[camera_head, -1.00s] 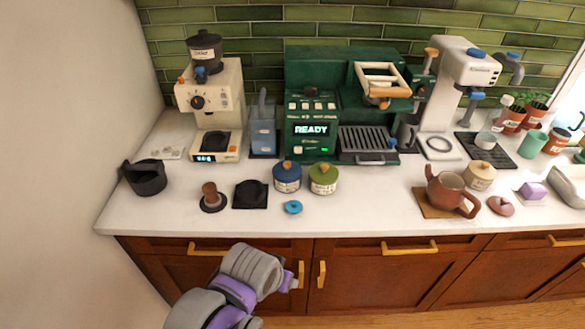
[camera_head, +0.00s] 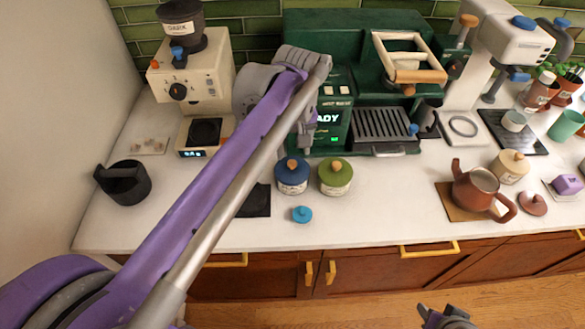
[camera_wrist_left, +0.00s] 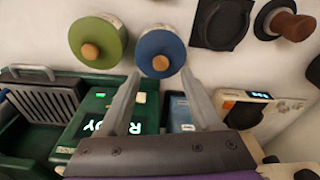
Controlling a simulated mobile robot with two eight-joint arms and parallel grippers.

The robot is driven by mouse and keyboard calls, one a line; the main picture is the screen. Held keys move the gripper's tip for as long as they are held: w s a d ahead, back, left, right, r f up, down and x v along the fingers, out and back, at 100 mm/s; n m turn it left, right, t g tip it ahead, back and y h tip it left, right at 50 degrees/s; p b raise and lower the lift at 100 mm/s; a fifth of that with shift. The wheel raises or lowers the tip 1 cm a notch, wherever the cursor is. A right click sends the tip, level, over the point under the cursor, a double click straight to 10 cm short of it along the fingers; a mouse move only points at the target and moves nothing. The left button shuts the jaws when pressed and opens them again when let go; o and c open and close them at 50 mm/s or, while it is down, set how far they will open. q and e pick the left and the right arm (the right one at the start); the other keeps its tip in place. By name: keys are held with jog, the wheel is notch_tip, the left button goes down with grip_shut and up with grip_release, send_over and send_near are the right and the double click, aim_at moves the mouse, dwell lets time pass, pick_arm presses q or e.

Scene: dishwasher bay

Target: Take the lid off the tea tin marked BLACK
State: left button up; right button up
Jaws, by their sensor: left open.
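A blue tin (camera_head: 292,184) with a wooden-knobbed lid and a pale label stands on the counter, lid on. A green tin (camera_head: 335,179) of the same kind stands just right of it, lid also on. The lettering on both labels is too small to read. My left gripper (camera_head: 306,146) is open and empty, pointing down just behind and above the blue tin. In the left wrist view, the blue lid (camera_wrist_left: 160,50) lies just beyond and between the fingertips (camera_wrist_left: 160,76), with the green lid (camera_wrist_left: 97,42) beside it. Part of my right gripper (camera_head: 445,318) shows at the bottom edge.
A small blue knobbed piece (camera_head: 302,214) lies in front of the tins. The green coffee machine (camera_head: 355,22) stands close behind. A brown teapot (camera_head: 480,188) and cream tin (camera_head: 511,166) stand right. The counter between the green tin and teapot is clear.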

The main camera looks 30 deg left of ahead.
aim_at(292, 163)
pick_arm(q)
jog(key=f, duration=0.5)
jog(key=shift+w+a+f, duration=0.15)
jog(key=shift+w+a, duration=0.2)
grip_shut()
